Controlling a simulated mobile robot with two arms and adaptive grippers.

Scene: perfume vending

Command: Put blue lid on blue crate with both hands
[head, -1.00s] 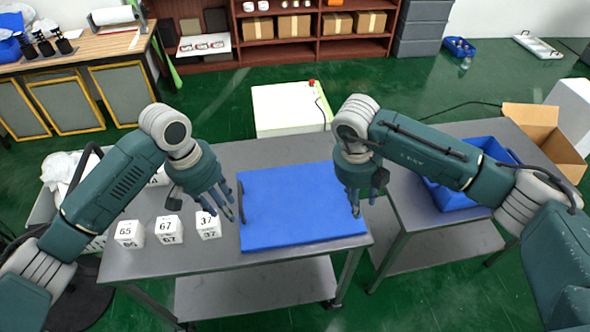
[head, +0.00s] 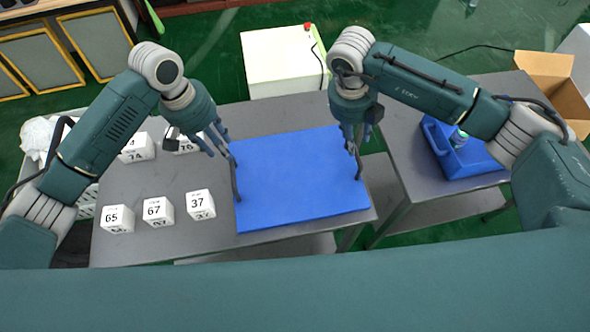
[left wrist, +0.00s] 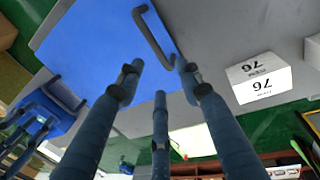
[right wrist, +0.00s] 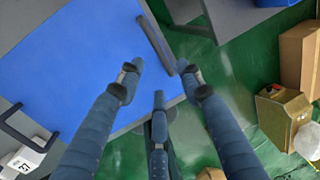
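The flat blue lid (head: 305,190) lies on the grey table, with a dark handle at its left and right edges. My left gripper (head: 226,158) is at the left handle. In the left wrist view, its fingers (left wrist: 158,70) are spread and the left handle (left wrist: 152,35) lies between or just beyond them. My right gripper (head: 354,150) is at the right handle. In the right wrist view, its fingers (right wrist: 158,72) are spread around the right handle (right wrist: 155,45); contact cannot be told. The blue crate (head: 470,172) stands on the right table, partly hidden by my right arm.
A small bottle (head: 459,138) is in the crate. White numbered boxes (head: 158,212) stand left of the lid on the left table (head: 200,240). A gap of floor separates the two tables. A white cabinet (head: 282,65) stands behind, and a cardboard box (head: 550,85) at far right.

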